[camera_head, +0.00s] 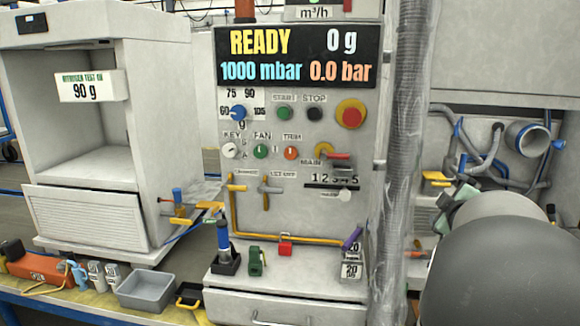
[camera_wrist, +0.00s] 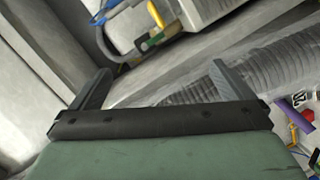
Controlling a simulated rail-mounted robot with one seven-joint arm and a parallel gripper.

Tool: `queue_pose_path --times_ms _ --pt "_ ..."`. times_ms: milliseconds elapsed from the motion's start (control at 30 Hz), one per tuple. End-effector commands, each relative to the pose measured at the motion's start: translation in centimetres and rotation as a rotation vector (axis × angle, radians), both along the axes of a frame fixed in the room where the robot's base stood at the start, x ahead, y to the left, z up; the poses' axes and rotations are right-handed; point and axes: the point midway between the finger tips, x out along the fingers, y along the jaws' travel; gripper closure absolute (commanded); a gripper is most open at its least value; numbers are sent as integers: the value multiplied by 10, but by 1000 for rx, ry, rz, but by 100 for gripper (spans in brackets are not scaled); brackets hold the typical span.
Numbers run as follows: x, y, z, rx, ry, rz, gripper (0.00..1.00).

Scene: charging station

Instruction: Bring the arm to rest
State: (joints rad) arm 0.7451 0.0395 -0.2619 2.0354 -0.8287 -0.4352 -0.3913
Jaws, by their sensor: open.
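My gripper (camera_wrist: 160,82) shows in the wrist view with its two grey fingers wide apart and nothing between them. In the head view my arm fills the lower right, and a pale green part of my gripper (camera_head: 453,208) shows at its left, in front of the pipework right of the control panel (camera_head: 330,205). The fingertips cannot be made out there. The panel's display (camera_head: 296,57) reads READY, 0 g, 1000 mbar and 0.0 bar.
A wrapped vertical hose (camera_head: 405,130) stands between the panel and my arm; a ribbed hose also crosses the wrist view (camera_wrist: 255,70). An open cabinet (camera_head: 85,150) stands at left. A grey bin (camera_head: 146,291), padlocks and tools line the bench front. Pipes (camera_head: 485,150) lie behind my arm.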

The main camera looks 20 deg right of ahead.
Motion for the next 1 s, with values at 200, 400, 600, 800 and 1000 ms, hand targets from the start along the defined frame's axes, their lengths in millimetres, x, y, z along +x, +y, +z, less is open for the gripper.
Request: queue_pose_path --times_ms 200,400,600,800,1000 --pt "35 127 -14 396 70 -62 0" --pt "8 273 -50 763 293 -138 0" --pt "-66 394 -69 989 590 -222 0" --pt "-130 453 -73 1075 804 -292 0" --pt "-147 465 -76 1091 860 -315 0"
